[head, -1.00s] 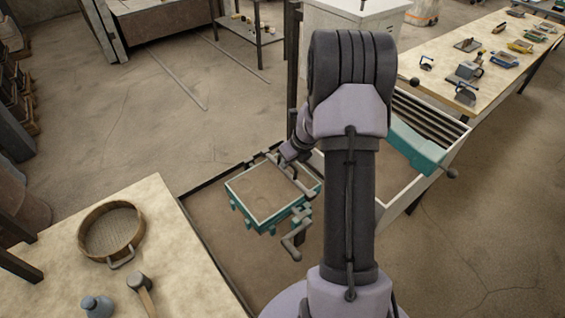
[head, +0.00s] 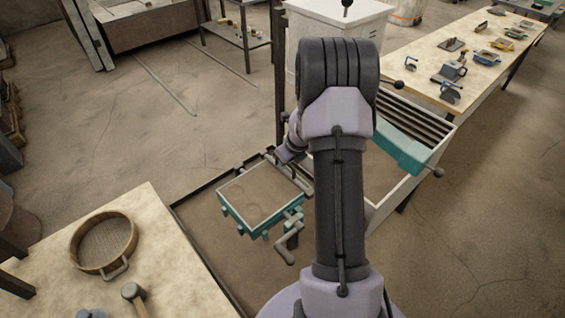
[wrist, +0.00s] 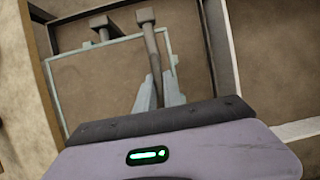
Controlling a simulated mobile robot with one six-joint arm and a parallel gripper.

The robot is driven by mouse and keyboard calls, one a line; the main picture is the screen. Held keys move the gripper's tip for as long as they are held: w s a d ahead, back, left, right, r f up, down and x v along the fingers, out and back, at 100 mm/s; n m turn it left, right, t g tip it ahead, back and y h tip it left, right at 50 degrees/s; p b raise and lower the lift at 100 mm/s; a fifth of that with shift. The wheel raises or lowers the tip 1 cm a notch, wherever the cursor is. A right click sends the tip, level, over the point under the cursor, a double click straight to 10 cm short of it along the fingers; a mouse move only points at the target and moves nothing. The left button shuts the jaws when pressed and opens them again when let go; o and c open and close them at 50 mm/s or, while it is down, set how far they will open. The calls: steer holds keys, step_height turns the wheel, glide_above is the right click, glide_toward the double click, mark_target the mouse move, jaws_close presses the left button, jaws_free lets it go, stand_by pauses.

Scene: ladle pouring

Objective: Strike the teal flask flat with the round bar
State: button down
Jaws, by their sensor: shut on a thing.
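The teal flask (head: 223,209) is a square, sand-filled frame on the floor-level tray, left of my arm in the head view. Its sand shows faint round marks. The frame also shows pale in the wrist view (wrist: 75,50). My gripper (wrist: 158,88) is shut on a grey round bar (wrist: 152,50), which runs up from between the fingers to a blocky end. In the head view the bar (head: 300,182) lies along the flask's far right side; I cannot tell whether it touches the sand. My gripper is mostly hidden there behind my arm.
The dark-rimmed tray (head: 217,267) surrounds the flask. A pale table with a sieve (head: 105,242) and a mallet (head: 134,292) stands at left. A white bin with a teal box (head: 405,152) stands right of my arm. A crank handle (head: 283,250) juts from the flask.

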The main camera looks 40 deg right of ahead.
steer(key=shift+d+p, duration=0.6)
steer(key=shift+d, duration=0.45)
steer(key=shift+d+f, duration=0.1)
steer(key=shift+d, duration=0.35)
step_height(320, 180, up, 7)
steer(key=p, duration=0.7)
steer(key=shift+h, duration=0.7)
step_height(320, 180, down, 5)
steer(key=b, duration=0.5)
steer(key=shift+a, duration=0.15)
steer(key=shift+f+b, duration=0.9)
steer(key=shift+f, duration=0.05)
